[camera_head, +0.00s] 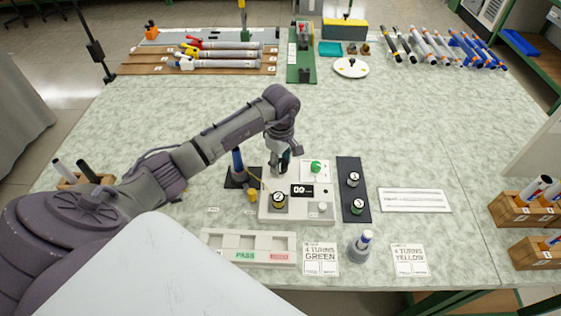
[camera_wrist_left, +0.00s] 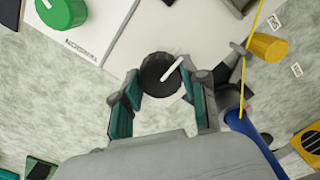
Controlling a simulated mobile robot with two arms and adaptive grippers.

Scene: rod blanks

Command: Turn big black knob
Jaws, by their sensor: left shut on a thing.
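The big black knob (camera_wrist_left: 158,74) with a white pointer line sits on a white panel (camera_wrist_left: 110,30) in the left wrist view. My left gripper (camera_wrist_left: 161,88) has one finger on each side of it and is shut on it. In the head view my left gripper (camera_head: 284,165) is low at the back left of the panel (camera_head: 300,211) and hides the black knob. A green knob (camera_head: 316,167) is on the panel to the right of my gripper; it also shows in the left wrist view (camera_wrist_left: 62,10). My right gripper is not in view.
A yellow knob-like piece (camera_head: 252,195) and a dark-based blue post (camera_head: 238,165) stand left of the panel. A black strip (camera_head: 354,190) with two round pieces is at its right. A PASS tray (camera_head: 225,250) and cards lie in front.

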